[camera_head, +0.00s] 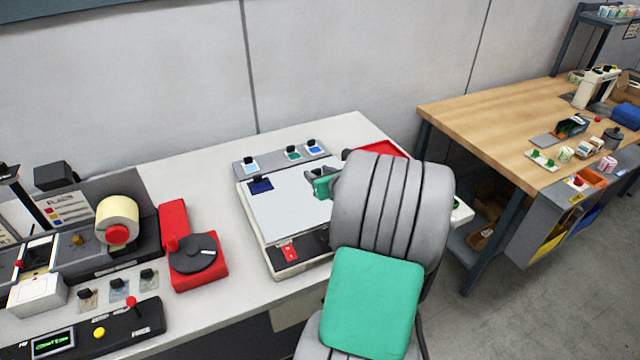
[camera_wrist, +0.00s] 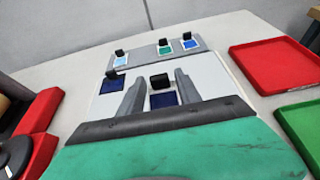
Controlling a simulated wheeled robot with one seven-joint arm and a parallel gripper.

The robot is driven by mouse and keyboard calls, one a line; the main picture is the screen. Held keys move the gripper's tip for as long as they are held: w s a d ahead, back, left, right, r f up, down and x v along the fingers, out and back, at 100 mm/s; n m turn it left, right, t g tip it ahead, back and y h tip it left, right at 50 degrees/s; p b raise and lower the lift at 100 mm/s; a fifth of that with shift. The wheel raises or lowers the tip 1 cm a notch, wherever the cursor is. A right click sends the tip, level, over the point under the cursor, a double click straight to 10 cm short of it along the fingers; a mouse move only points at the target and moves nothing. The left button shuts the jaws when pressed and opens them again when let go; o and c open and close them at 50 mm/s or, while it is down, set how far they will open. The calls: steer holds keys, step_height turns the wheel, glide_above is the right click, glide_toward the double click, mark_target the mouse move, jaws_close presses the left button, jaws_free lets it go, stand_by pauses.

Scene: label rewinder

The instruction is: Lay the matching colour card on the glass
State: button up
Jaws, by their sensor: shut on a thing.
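My gripper (camera_wrist: 160,78) is shut on the black knob of a dark blue card (camera_wrist: 163,100), over the pale glass (camera_wrist: 205,82). I cannot tell whether this card touches the glass. Another dark blue square (camera_wrist: 112,85), with a dark piece at its back edge, lies at the glass's left back corner; it also shows in the head view (camera_head: 261,186). In the head view my gripper (camera_head: 318,176) is over the right part of the glass (camera_head: 285,212), and the held card is not clearly visible there.
Behind the glass a grey strip (camera_head: 271,162) holds light blue (camera_head: 250,167), green (camera_head: 293,155) and blue (camera_head: 315,149) cards with black knobs. A red tray (camera_wrist: 270,65) and green tray (camera_wrist: 302,125) stand right. A red device with a dark disc (camera_head: 193,253) stands left.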

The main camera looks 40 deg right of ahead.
steer(key=f, duration=0.1)
steer(key=w+d+f, duration=0.1)
steer(key=d+f, duration=0.1)
steer(key=shift+w+d, duration=0.1)
steer(key=shift+w, duration=0.2)
step_height(320, 180, down, 3)
steer(key=shift+r+p, duration=0.1)
steer(key=shift+p, duration=0.35)
steer(key=shift+f, duration=0.3)
steer(key=o, duration=1.3)
